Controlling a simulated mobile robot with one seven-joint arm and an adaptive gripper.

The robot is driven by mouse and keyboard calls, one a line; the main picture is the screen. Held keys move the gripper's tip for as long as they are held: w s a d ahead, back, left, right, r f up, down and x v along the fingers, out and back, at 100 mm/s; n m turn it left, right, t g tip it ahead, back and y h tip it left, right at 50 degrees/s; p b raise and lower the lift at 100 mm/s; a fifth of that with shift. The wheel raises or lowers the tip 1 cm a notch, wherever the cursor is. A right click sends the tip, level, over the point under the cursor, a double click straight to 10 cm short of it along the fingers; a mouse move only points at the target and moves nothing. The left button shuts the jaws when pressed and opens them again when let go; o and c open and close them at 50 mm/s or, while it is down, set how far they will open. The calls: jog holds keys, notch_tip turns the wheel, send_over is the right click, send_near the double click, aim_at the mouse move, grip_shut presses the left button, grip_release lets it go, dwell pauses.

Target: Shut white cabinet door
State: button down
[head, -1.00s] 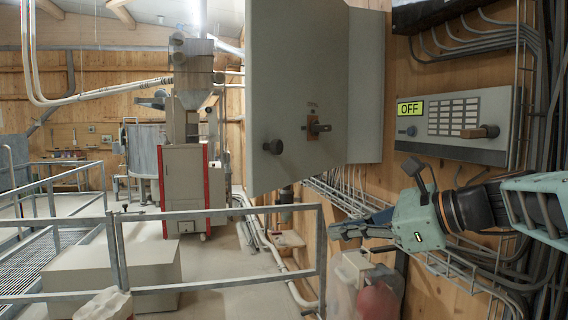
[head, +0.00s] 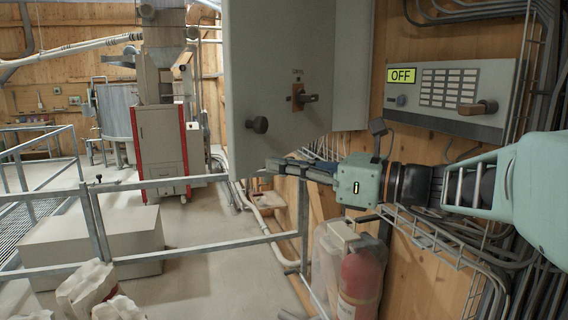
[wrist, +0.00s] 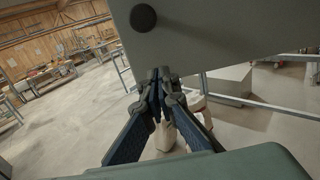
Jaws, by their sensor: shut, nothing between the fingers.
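The white cabinet door (head: 275,65) is a pale grey-white panel at the top middle of the head view, standing out from the wooden wall. It carries a dark round knob (head: 257,125) and a latch handle (head: 303,97). How far it stands ajar is unclear. My gripper (head: 272,164) is shut and empty, overlapping the door's lower edge below the knob. In the wrist view, my gripper (wrist: 161,73) has its fingertips together at the panel's lower edge (wrist: 235,35), below the knob (wrist: 143,18). I cannot tell if they touch.
A control box (head: 450,97) reading OFF and cable trays are on the wall right of the cabinet. A red fire extinguisher (head: 359,283) stands under my arm. Metal railings (head: 190,250) cross the floor ahead. White sacks (head: 88,285) lie at lower left.

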aim_at(250, 160)
jog(key=shift+x, duration=1.8)
jog(key=shift+w+a, duration=0.1)
jog(key=shift+a, duration=0.05)
